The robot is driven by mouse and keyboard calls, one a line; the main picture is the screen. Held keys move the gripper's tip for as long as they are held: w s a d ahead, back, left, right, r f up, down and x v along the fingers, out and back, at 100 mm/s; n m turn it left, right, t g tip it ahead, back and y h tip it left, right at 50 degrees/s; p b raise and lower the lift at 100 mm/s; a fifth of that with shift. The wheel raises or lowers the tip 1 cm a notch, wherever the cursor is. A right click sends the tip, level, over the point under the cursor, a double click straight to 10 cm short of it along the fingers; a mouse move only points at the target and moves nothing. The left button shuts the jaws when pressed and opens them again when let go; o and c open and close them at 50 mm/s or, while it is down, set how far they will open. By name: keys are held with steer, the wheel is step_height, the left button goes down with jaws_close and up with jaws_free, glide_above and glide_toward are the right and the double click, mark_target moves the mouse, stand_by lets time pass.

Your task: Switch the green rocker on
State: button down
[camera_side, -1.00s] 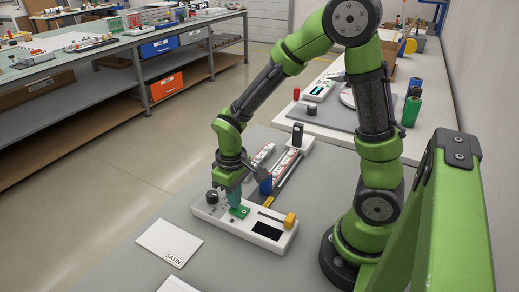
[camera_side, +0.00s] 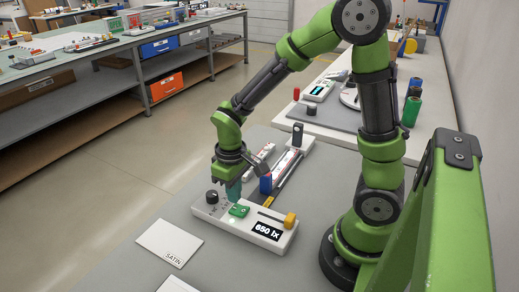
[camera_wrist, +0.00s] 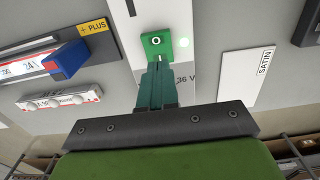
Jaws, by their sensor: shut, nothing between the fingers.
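The green rocker (camera_side: 239,210) sits on a white control box (camera_side: 213,212) on the grey table. The box's display (camera_side: 267,231) is lit and reads "650 lx". In the wrist view the rocker (camera_wrist: 156,46) shows a white circle mark, and a bright spot glows on the box beside it. My gripper (camera_side: 234,197) is shut and empty, just above the rocker. In the wrist view its teal fingertips (camera_wrist: 158,68) are together, near the rocker's lower edge; whether they touch it I cannot tell.
The box also carries a black knob (camera_side: 212,196) and a yellow slider handle (camera_side: 289,220). A white SATIN card (camera_side: 169,243) lies in front. A blue block (camera_side: 265,185) on a scale-marked rail stands behind the box.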

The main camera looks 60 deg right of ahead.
mark_target(236, 209)
steer(key=shift+r, duration=2.3)
steer(key=shift+s+a+f+m, duration=0.15)
steer(key=shift+s+m, duration=0.05)
steer(key=shift+m, duration=0.1)
steer(key=s+r+m+t+y, duration=0.1)
steer(key=s+r+t, duration=0.2)
steer(key=r, duration=0.3)
steer(key=s+a+r+m+t+y, duration=0.1)
steer(key=s+r+m+t, duration=0.1)
steer(key=s+r+t, duration=0.2)
step_height(236, 209, up, 3)
steer(key=shift+s+r, duration=0.1)
steer(key=shift+s, duration=0.05)
